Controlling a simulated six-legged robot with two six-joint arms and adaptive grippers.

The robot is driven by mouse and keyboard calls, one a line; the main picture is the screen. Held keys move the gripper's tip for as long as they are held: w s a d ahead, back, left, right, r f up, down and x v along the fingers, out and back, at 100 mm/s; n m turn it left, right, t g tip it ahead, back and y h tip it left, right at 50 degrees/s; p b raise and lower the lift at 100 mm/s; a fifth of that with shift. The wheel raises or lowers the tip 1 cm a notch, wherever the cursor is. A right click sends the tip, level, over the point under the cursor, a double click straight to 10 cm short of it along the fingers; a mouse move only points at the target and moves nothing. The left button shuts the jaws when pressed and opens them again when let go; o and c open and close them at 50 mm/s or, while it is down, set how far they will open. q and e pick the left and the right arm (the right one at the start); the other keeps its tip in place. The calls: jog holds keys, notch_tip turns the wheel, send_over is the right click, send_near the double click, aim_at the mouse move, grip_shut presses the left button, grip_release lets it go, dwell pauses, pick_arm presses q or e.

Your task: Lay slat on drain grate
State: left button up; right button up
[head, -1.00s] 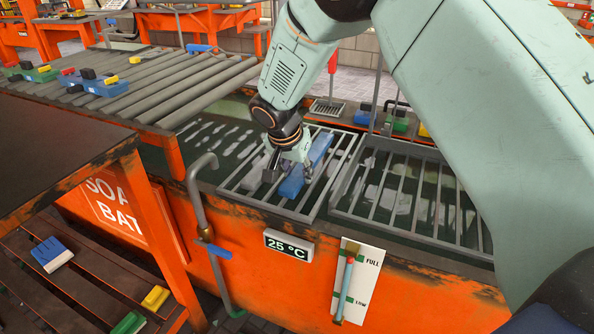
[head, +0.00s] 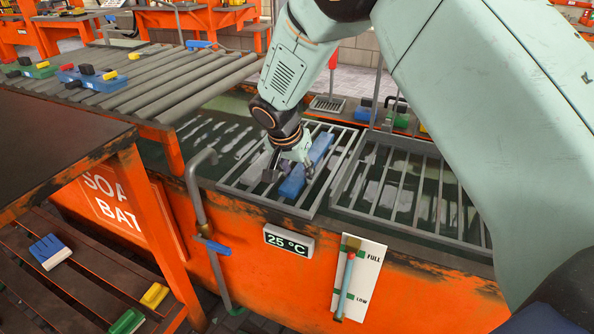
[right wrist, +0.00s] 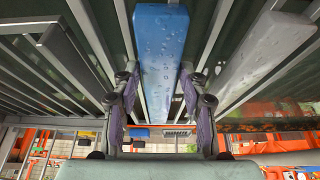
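The slat, a blue bar (head: 318,150), lies across the bars of the left drain grate (head: 228,188) over the bath. It also shows in the right wrist view (right wrist: 160,45), wet with drops. My right gripper (head: 288,173) is low over the slat's near part and hides some of it in the head view. In the right wrist view its two fingers (right wrist: 160,112) stand apart, one on each side of the slat, with visible gaps to it. I cannot tell how far above the slat they are. My left gripper is not in view.
A grey bar (right wrist: 265,50) lies beside the slat. A second grate (head: 375,215) is to the right. A bent pipe (head: 196,190) rises at the bath's near edge. A roller conveyor (head: 175,95) with block trays is at upper left, and a dark table (head: 60,135) at left.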

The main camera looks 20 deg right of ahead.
jog(key=o, duration=0.4)
jog(key=shift+c, duration=0.2)
jog(key=v, duration=1.2)
jog(key=shift+s, duration=0.1)
